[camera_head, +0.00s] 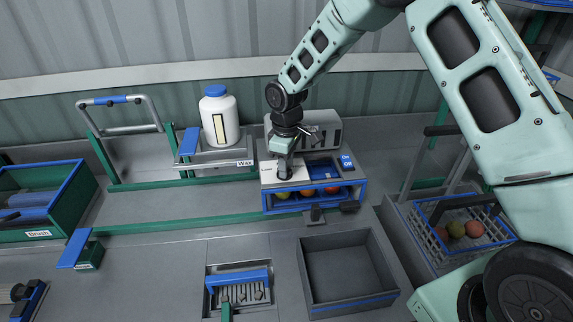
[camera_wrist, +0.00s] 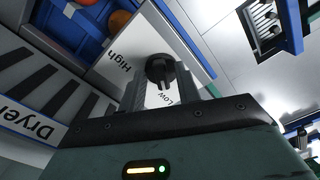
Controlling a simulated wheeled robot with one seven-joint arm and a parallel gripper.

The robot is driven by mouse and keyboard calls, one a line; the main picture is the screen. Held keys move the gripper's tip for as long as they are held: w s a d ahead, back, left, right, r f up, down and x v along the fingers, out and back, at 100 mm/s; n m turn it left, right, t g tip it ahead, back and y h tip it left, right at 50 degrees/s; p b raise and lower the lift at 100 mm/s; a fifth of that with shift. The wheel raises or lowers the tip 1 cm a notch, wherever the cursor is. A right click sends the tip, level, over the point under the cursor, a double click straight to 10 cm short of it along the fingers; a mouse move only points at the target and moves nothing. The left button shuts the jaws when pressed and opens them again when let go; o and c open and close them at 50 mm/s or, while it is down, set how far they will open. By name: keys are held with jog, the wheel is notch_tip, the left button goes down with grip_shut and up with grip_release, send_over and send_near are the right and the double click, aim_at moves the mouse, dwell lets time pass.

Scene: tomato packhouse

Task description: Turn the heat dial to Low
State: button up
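The heat dial is a black knob on a white panel, in the wrist view (camera_wrist: 160,68). The word High is printed to its left and Low below it to the right. In the head view, the panel (camera_head: 270,176) is on top of the blue-framed dryer. My gripper (camera_wrist: 173,92) is open above the panel, one finger on each side of the dial in the wrist view. I cannot tell whether either finger touches it. My gripper also shows over the panel in the head view (camera_head: 285,165), hiding part of it. The dial's exact setting is unclear.
An On/Off switch (camera_head: 346,162) is on the dryer's right. A white wax bottle (camera_head: 219,117) stands on a rack to the left. An open grey bin (camera_head: 347,299) is in front, and a crate with tomatoes (camera_head: 470,248) is at right.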

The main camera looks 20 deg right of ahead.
jog(key=shift+r, duration=0.1)
notch_tip(320, 180, up, 17)
jog(key=b, duration=0.4)
jog(key=shift+s+r, duration=0.1)
dwell(0.5)
